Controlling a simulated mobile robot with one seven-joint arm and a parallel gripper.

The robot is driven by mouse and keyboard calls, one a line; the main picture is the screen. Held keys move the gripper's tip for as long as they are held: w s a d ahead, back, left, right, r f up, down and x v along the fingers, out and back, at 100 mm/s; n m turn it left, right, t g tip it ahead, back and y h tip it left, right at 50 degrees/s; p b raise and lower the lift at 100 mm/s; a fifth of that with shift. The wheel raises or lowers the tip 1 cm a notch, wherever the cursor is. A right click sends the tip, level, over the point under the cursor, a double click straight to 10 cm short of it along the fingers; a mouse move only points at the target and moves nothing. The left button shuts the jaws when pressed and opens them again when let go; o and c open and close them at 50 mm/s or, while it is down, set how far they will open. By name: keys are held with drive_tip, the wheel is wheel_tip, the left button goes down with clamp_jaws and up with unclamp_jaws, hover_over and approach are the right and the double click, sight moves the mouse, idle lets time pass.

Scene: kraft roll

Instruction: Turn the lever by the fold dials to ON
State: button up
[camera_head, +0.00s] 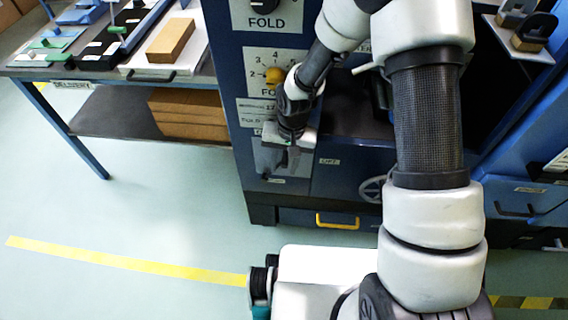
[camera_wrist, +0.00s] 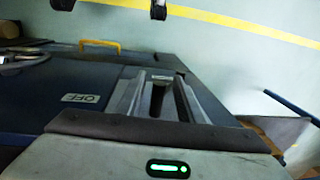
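The fold dials are on the blue machine's front in the head view: a yellow dial (camera_head: 273,75) on a numbered plate, and a dark dial (camera_head: 264,5) above it. Below them is a grey lever panel (camera_head: 270,160), partly covered by my gripper (camera_head: 283,160). An OFF label (camera_head: 330,161) is to the panel's right; it also shows in the wrist view (camera_wrist: 82,98). My gripper (camera_wrist: 162,88) points at the panel, its fingers seemingly apart. A dark part (camera_wrist: 158,102) shows between them; I cannot tell whether it is the lever or whether they touch it.
A table (camera_head: 110,72) with trays and a brown block (camera_head: 170,40) stands at the left, with cardboard (camera_head: 188,112) on its lower shelf. A yellow handle (camera_head: 337,221) and a handwheel (camera_head: 373,189) are low on the machine. The floor at left is clear.

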wheel_tip(320, 180, up, 17)
drive_tip(key=d+p, duration=0.1)
drive_tip(key=p, duration=0.3)
drive_tip(key=shift+d+r, duration=0.2)
drive_tip(key=shift+d, duration=0.2)
